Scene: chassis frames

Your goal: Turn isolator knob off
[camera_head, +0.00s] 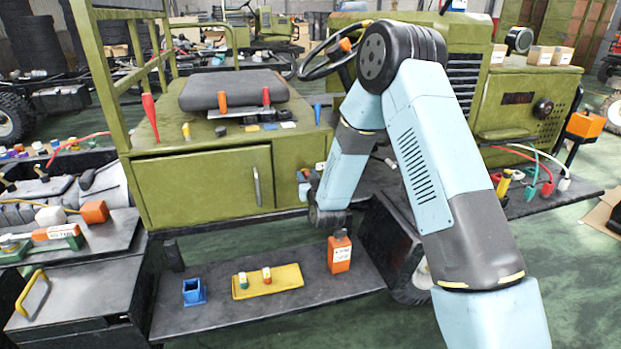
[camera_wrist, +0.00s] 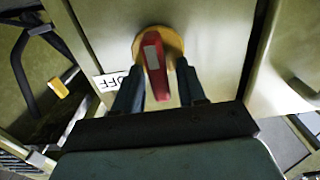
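The isolator knob (camera_wrist: 156,68) is a red lever on a round yellow base (camera_wrist: 174,40), fixed to a pale green panel in the wrist view. A light patch marks the lever's upper end. A white label reading OFF (camera_wrist: 109,82) sits left of it, tilted in the picture. My gripper (camera_wrist: 158,76) has one dark finger on each side of the lever. A gap shows between the lever and the right finger; contact on the left is hard to tell. In the head view the knob cannot be made out beside my wrist.
A green cabinet (camera_head: 205,188) stands left of my arm, with tools on top. A yellow-tipped dark bar (camera_wrist: 58,87) lies left in the wrist view.

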